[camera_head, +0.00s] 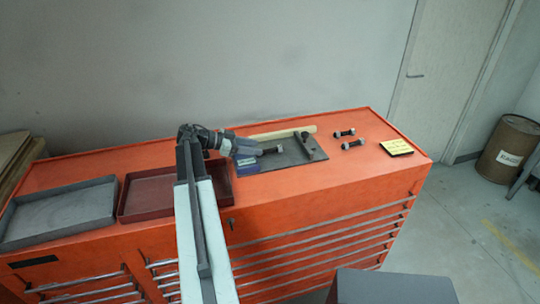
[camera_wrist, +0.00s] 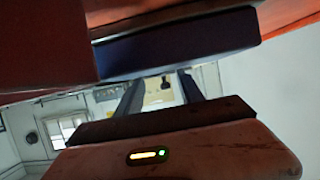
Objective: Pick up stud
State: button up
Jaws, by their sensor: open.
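Two dark studs with pale nuts at their ends lie on the orange chest top in the head view: a back stud (camera_head: 344,133) and a front stud (camera_head: 353,144). A third dark, stud-like rod (camera_head: 273,151) shows at the tip of my gripper (camera_head: 252,149), over the grey plate. I cannot tell whether it touches the fingers. My gripper is open, reaching right, low over the plate's left end. In the wrist view my gripper (camera_wrist: 160,82) shows two spread fingers with no clear stud between them.
The grey plate (camera_head: 292,156) carries a dark upright part (camera_head: 305,139). A pale wooden bar (camera_head: 283,132) lies behind it, and a blue box (camera_head: 247,166) sits below my gripper. A dark red tray (camera_head: 124,206), a grey tray (camera_head: 58,212) and a yellow note pad (camera_head: 397,146) also lie on the chest (camera_head: 345,175).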

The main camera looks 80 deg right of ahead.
aim_at(265, 150)
jog(key=b+x, duration=0.1)
jog(key=x, duration=0.1)
jog(key=b+x, duration=0.1)
jog(key=x, duration=0.2)
jog(key=shift+a+f, duration=0.15)
jog(key=shift+a, duration=0.1)
jog(key=shift+s+d, duration=0.1)
jog(key=shift+s, duration=0.1)
grip_shut()
